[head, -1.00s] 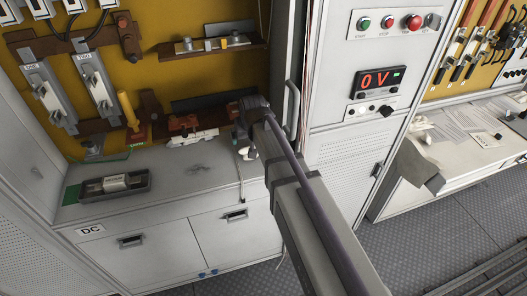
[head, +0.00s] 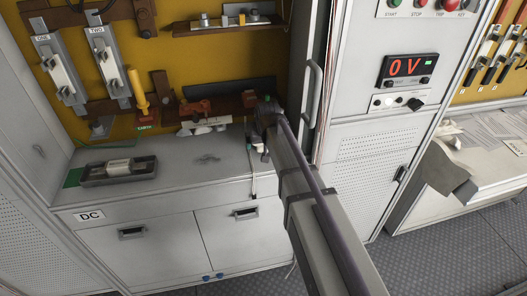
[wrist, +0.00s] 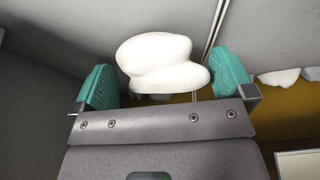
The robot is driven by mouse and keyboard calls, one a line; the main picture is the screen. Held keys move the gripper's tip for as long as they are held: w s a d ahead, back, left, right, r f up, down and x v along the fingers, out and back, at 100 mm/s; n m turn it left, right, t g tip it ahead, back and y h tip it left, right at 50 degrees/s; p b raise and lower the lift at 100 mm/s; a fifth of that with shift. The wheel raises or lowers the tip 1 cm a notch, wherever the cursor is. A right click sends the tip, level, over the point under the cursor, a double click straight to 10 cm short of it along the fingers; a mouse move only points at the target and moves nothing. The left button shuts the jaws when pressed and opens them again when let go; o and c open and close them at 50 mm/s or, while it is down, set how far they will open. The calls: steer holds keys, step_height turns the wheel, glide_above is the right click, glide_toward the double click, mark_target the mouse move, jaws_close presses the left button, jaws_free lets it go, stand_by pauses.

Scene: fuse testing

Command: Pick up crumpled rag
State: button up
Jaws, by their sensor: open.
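In the wrist view, a smooth white lump with a fold (wrist: 163,62) shows between the two green finger pads of my gripper (wrist: 165,80). It looks like the crumpled rag, but I cannot be sure. The fingers are wide apart with gaps beside the lump, and I see no grip on it. In the head view my gripper (head: 262,128) is at the right end of the cabinet's grey worktop (head: 225,170), mostly hidden by my own arm. A small white piece shows just under it.
A dark tray with a light cylinder (head: 119,171) sits at the worktop's left. A vertical door handle (head: 312,92) is close right of my gripper. The worktop's middle is mostly clear.

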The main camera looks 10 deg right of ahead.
steer(key=shift+r, duration=0.15)
steer(key=c, duration=0.9)
steer(key=shift+r+p, duration=0.7)
steer(key=shift+p, duration=0.05)
steer(key=shift+s+r, duration=0.25)
steer(key=s, duration=1.7)
steer(key=shift+s+a+f, duration=0.2)
steer(key=shift+s+a, duration=0.1)
